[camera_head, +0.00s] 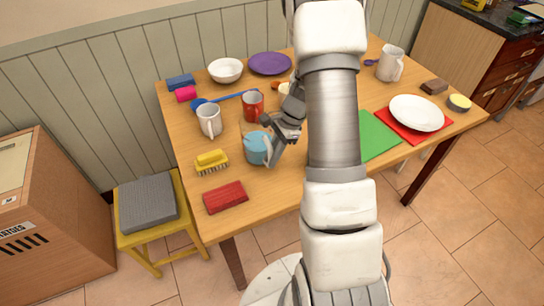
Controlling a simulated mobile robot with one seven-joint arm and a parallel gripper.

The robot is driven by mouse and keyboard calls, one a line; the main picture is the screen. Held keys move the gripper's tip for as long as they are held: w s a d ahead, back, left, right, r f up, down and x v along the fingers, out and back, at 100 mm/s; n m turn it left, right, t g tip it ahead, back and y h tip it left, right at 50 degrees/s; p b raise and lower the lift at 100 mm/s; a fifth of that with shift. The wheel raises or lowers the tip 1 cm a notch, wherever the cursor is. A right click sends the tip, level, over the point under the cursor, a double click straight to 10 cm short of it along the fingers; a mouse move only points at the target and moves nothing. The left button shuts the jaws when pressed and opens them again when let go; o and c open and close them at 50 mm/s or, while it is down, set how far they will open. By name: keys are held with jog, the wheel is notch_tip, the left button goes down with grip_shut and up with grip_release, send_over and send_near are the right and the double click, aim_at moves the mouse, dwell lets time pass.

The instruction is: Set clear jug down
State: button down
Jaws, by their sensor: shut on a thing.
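A light-blue vessel (257,148), which I take to be the clear jug, is at the front left of the wooden table (285,186). It looks upright. My gripper (272,143) is at its right side and shut on it. The grip itself is partly hidden by the gripper and arm. I cannot tell whether the jug's base touches the table.
A yellow brush (211,162) and red block (225,197) lie left and front-left of the jug. A green mat (374,139) lies right of my arm. Bare wood shows in front of the jug.

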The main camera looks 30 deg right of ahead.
jog(key=shift+f, duration=0.15)
jog(key=c, duration=0.8)
grip_release()
jog(key=shift+r, duration=0.2)
